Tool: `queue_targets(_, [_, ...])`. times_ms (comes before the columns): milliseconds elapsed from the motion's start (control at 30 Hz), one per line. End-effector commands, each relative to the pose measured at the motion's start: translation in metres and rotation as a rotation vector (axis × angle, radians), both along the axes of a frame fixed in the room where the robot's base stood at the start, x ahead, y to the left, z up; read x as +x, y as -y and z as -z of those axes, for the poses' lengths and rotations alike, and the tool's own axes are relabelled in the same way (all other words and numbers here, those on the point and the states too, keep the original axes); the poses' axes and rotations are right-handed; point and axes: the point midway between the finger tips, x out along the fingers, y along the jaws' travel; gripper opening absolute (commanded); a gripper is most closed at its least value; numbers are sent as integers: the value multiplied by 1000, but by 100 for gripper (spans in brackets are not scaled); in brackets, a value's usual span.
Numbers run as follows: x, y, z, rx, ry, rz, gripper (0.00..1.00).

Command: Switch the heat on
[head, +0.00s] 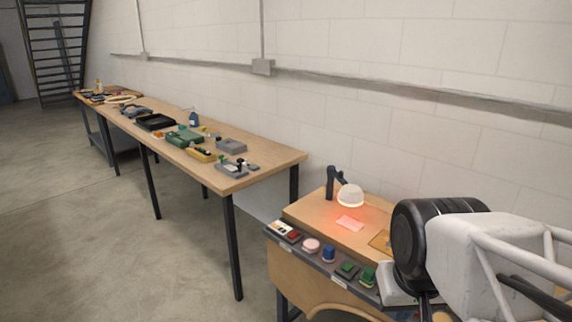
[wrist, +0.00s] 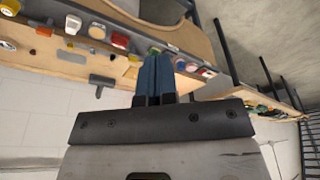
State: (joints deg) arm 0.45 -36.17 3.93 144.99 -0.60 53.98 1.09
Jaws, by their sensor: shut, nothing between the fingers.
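A lamp with a glowing white dome (head: 350,196) on a dark arm stands on the near bench and casts a reddish light on a pale pink sheet (head: 350,223). A grey control strip (head: 298,255) runs along the bench's front edge. It carries a white and red switch unit (head: 285,231), a pink round button (head: 311,245), a blue knob (head: 328,253), a green button (head: 347,270) and a green knob (head: 367,275). In the wrist view, my gripper's blue fingers (wrist: 155,68) are shut and empty, pointing towards the strip. I cannot tell whether they touch it. Control labels are unreadable.
A long wooden table (head: 270,161) with several small devices stands to the left, separate from the near bench. A block wall with a grey conduit (head: 400,88) runs behind. Open concrete floor (head: 90,230) lies at the left. My arm covers the bench's right end.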

Motion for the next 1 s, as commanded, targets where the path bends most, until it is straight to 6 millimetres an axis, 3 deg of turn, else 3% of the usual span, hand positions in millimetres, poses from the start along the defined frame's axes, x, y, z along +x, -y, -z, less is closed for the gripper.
queue_targets(367, [30, -3, -10, 11, -13, 38, 0])
queue_targets(1000, [138, -15, -30, 45, -55, 175, 0])
